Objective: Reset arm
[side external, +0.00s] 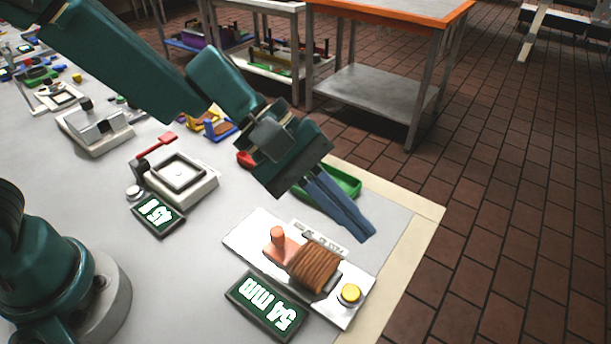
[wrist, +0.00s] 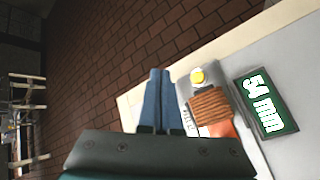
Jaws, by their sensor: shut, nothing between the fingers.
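My gripper (side external: 345,210) is shut and empty, its blue fingers pressed together. In the side view it hangs above the table, behind the white plate (side external: 252,238). On that plate are a brown ridged block (side external: 314,268), an orange peg piece (side external: 278,243) and a yellow button (side external: 350,294). In the wrist view the fingers (wrist: 161,100) point toward the floor beyond the table edge. The brown block (wrist: 215,105) and yellow button (wrist: 198,76) are beside them on the right. The display (side external: 267,304) reads 54 mm.
A green tray (side external: 342,181) lies partly hidden behind my gripper. A white press-like device with a red lever (side external: 157,146) and a second display (side external: 158,216) stand left. More devices line the far table. A metal cart (side external: 390,85) stands on the brick floor behind.

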